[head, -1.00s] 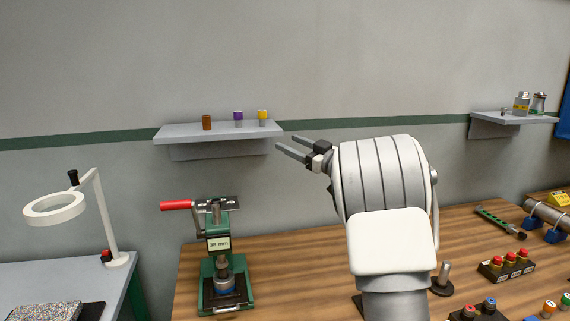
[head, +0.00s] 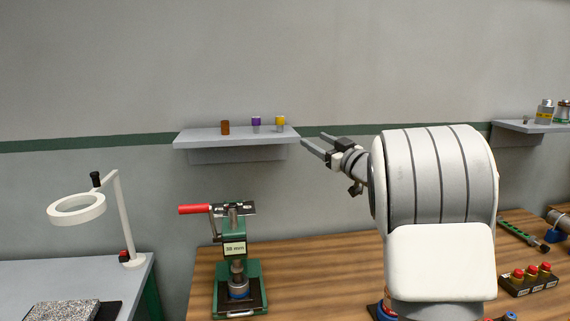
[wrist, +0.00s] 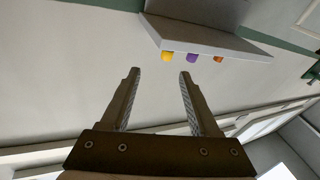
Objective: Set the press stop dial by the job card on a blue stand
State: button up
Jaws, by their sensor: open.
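The green press (head: 237,262) stands on the wooden bench, with a red-handled lever (head: 195,209) pointing left. A pale label on its front (head: 235,248) reads what looks like 38 mm. Something blue sits at the foot of the press ram. I cannot make out a job card or a blue stand for one. My gripper (head: 312,145) is open and empty, raised in front of the wall by the right end of the left shelf, above and right of the press. In the wrist view my gripper (wrist: 158,75) shows two spread fingers with nothing between them.
The wall shelf (head: 240,139) holds a brown, a purple and a yellow-topped piece. A ring lamp (head: 77,207) stands on the grey table at left. A block with red-topped pieces (head: 530,280) lies at right. Bench beside the press looks clear.

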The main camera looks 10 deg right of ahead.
jog(key=s+a+f+n+g+y+b, duration=0.1)
jog(key=a+f+n+g+y+b, duration=0.2)
jog(key=f, duration=0.6)
jog(key=n+g+y, duration=0.2)
jog(key=g+y, duration=0.3)
send_near(233, 204)
jog(key=x, duration=1)
jog(key=shift+f, duration=0.15)
jog(key=shift+c, duration=0.4)
grip_shut()
